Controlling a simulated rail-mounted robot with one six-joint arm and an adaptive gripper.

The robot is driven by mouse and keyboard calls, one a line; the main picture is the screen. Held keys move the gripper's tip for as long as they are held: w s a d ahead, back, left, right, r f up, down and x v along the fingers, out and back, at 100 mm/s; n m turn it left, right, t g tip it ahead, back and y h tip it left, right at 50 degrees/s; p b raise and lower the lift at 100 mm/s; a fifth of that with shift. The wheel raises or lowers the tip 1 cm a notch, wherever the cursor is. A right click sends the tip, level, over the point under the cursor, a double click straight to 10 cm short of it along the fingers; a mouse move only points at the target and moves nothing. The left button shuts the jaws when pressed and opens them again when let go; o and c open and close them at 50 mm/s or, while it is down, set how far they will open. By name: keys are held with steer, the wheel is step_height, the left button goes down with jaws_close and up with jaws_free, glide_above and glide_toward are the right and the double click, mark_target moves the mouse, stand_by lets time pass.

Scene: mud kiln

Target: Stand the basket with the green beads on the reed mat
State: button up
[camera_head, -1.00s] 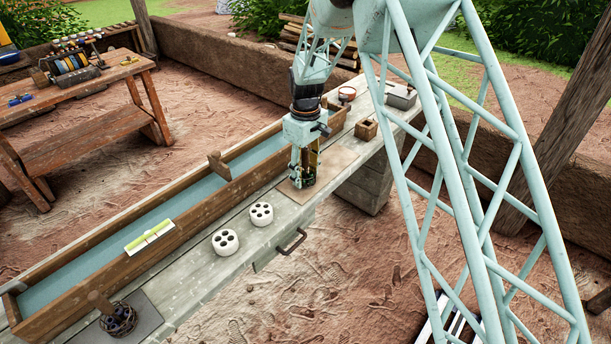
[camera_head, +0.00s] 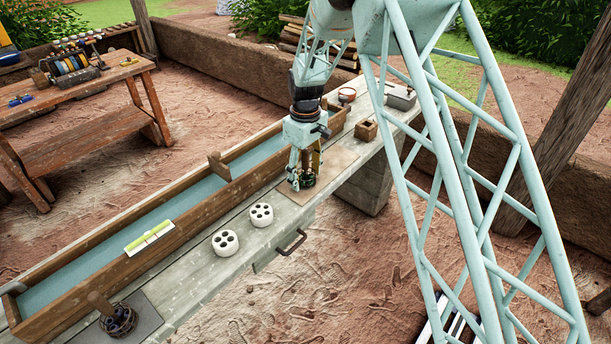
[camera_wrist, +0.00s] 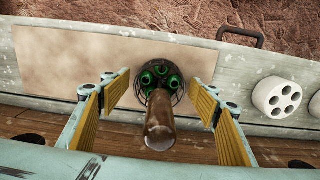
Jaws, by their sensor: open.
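The basket with green beads (camera_wrist: 147,78) is a small dark round basket with green-rimmed pieces inside and a thick brown upright handle (camera_wrist: 159,125). It stands on the tan mat (camera_wrist: 75,60), near that mat's right end in the wrist view. In the head view the basket (camera_head: 303,183) is partly hidden under my gripper (camera_head: 304,172). My gripper (camera_wrist: 160,112) is open, with its yellow-padded fingers on either side of the handle and apart from it.
Two white blocks with holes (camera_head: 225,243) (camera_head: 261,215) stand along the bench. Another dark basket (camera_head: 118,319) stands on a grey mat (camera_head: 147,316) at the near end. A long trough (camera_head: 125,262) runs beside them. A small wooden box (camera_head: 366,130) stands beyond the tan mat.

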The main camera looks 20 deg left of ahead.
steer(key=shift+r, duration=0.1)
step_height(320, 180, up, 12)
steer(key=shift+r+p, duration=0.1)
steer(key=shift+p, duration=0.95)
stand_by(0.6)
